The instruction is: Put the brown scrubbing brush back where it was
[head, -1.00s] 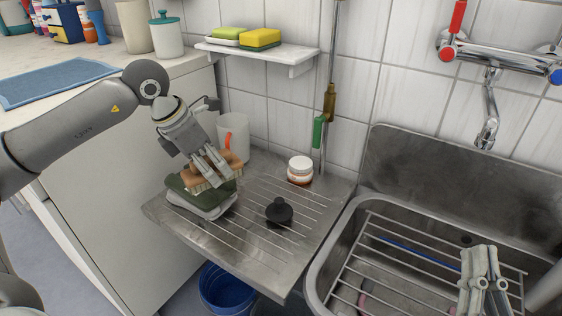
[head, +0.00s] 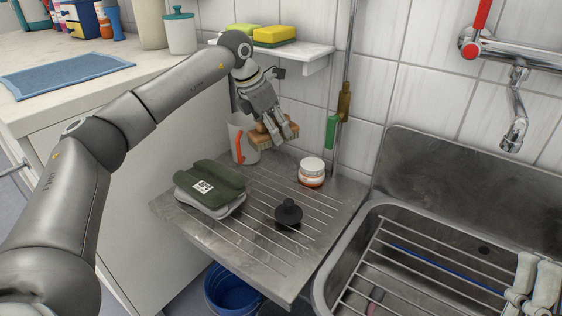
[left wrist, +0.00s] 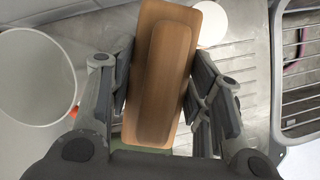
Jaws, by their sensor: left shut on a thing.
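The brown scrubbing brush (head: 274,134) has a wooden back and pale bristles facing down. My left gripper (head: 275,125) is shut on it and holds it above the back of the metal drainboard (head: 255,255), in front of the white mug with the orange handle (head: 240,148). In the left wrist view the brush's wooden back (left wrist: 160,75) lies between the two fingers.
On the drainboard are a dark green and grey item with a label (head: 210,186), a black plug (head: 288,213) and a white-lidded jar (head: 311,172). A wall shelf (head: 300,58) holds sponges. A blue bucket (head: 232,290) stands below. The drainboard's front is clear.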

